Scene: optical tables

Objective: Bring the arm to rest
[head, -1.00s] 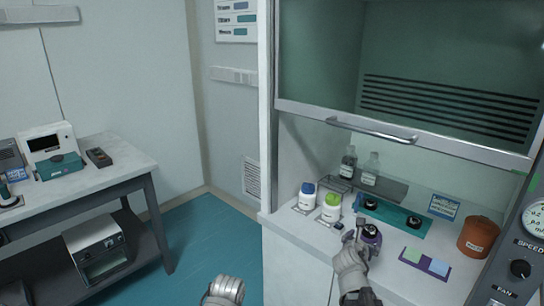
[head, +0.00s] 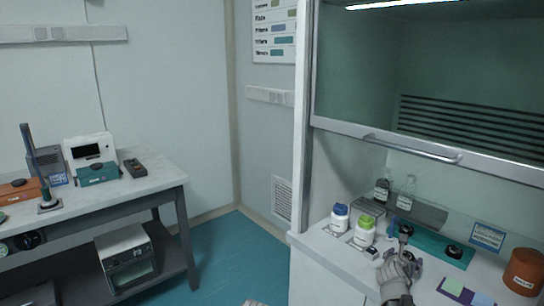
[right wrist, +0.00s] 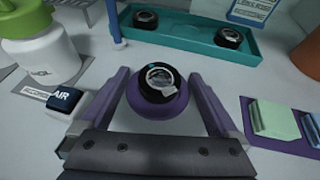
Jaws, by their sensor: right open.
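My right gripper (head: 399,250) is over the fume hood's worktop at the lower right of the head view. In the right wrist view its two fingers (right wrist: 158,100) stand apart, one on each side of a round purple holder (right wrist: 158,108) with a black-rimmed lens piece (right wrist: 160,80) on it. I see gaps between the fingers and the holder. In the head view the holder is mostly hidden by the gripper. My left gripper is not clearly in view; only a grey sliver shows at the bottom edge.
A teal tray (right wrist: 190,38) with two black round pieces lies beyond the holder. A green-capped bottle (head: 365,232) and a blue-capped bottle (head: 339,217) stand left. A purple mat (right wrist: 290,140) with two pads and a brown pot (head: 523,272) are right. The hood sash (head: 400,150) hangs above.

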